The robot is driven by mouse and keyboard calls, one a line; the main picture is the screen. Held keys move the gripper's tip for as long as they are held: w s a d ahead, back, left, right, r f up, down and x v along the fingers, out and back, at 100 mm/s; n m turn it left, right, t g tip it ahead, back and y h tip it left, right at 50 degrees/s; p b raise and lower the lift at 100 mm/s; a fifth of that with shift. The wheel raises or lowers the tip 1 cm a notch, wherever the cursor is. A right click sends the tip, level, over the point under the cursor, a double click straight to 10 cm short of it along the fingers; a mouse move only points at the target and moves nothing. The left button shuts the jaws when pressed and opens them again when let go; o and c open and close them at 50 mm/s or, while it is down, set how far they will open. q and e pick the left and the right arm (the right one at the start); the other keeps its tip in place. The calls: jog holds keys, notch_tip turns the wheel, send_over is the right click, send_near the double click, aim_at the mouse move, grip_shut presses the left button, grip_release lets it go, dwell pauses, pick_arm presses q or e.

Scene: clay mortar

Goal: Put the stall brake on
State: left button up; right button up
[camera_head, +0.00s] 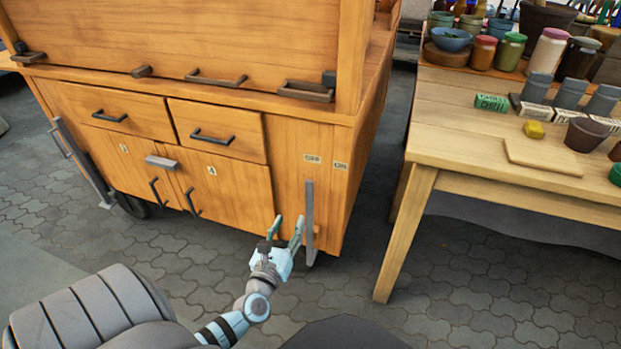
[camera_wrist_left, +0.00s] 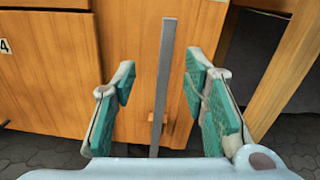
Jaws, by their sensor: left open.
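The stall brake is a flat grey upright lever (camera_head: 309,215) on the lower right front of the wooden stall (camera_head: 230,170). Its top end stands below the OFF label (camera_head: 312,158); the ON label (camera_head: 340,165) is to the right of it. My left gripper (camera_head: 287,224) is open and empty, low in front of the stall, just beside the lever in the head view. In the left wrist view the lever (camera_wrist_left: 165,85) shows between the two green-padded fingers, with space on both sides and no visible contact. My right gripper is not in view.
A wooden table (camera_head: 440,155) with jars, bowls and small boxes stands to the right, its near leg (camera_head: 402,235) on the paving. Drawers and doors with dark handles (camera_head: 211,137) are left of the lever. Paved floor (camera_head: 340,285) is free between stall and table.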

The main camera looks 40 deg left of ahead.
aim_at(309, 192)
pick_arm(q)
jog(key=shift+m+h, duration=0.5)
jog(key=shift+m, duration=0.4)
jog(key=x, duration=0.3)
jog(key=b+x, duration=0.1)
jog(key=x, duration=0.2)
jog(key=b+x, duration=0.1)
jog(key=x, duration=0.2)
jog(key=shift+w+d, duration=0.25)
jog(key=shift+w, duration=0.05)
jog(key=b+x, duration=0.1)
jog(key=x, duration=0.3)
jog(key=shift+w+a+b, duration=0.1)
jog(key=shift+w+b, duration=0.15)
jog(key=shift+b, duration=0.1)
jog(key=shift+w+a+r, duration=0.15)
jog(key=shift+w, duration=0.2)
grip_shut()
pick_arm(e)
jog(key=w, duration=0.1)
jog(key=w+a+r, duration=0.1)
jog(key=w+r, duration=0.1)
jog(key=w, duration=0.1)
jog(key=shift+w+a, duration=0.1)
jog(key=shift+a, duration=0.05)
